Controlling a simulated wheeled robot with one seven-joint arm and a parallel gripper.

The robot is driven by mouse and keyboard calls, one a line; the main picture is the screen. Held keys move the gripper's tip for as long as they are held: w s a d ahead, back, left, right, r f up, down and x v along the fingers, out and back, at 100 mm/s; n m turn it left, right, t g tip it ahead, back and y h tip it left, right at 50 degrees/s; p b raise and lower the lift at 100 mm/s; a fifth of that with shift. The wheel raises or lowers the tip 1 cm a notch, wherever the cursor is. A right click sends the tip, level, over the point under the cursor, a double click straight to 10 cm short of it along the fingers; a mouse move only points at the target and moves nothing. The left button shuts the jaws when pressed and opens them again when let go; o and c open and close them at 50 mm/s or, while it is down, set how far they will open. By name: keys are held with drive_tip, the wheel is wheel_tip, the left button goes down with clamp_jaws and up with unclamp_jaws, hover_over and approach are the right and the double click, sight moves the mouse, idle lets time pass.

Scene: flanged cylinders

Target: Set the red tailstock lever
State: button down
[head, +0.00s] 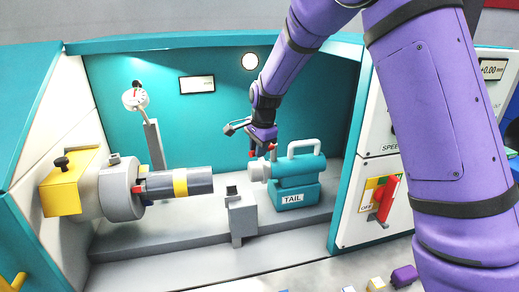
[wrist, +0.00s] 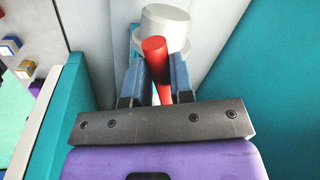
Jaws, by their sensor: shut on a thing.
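The teal tailstock (head: 292,195) with its "TAIL" label sits on the lathe bed, right of the middle in the head view. Its red lever (head: 272,150) shows only as a small red bit beside my gripper. In the wrist view the red lever (wrist: 154,50) stands between the two blue fingers of my gripper (wrist: 152,85), its rounded red end beyond the fingertips. My gripper is shut on the lever. In the head view my gripper (head: 268,145) is at the tailstock's left end. A pale round part (wrist: 165,22) shows behind the lever.
A chuck (head: 121,192) holds a grey cylinder with a yellow band (head: 180,184) at left. A grey post (head: 241,216) stands between the cylinder and tailstock. A dial gauge (head: 135,99) stands behind. A red switch (head: 385,200) is on the right panel. Bed is clear in front.

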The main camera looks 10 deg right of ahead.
idle(0.4)
drive_tip(key=c, duration=1)
unclamp_jaws()
drive_tip(key=shift+r, duration=0.1)
wheel_tip(320, 180, up, 10)
drive_tip(key=s, duration=0.2)
drive_tip(key=shift+d+r, duration=0.25)
drive_tip(key=shift+d, duration=0.15)
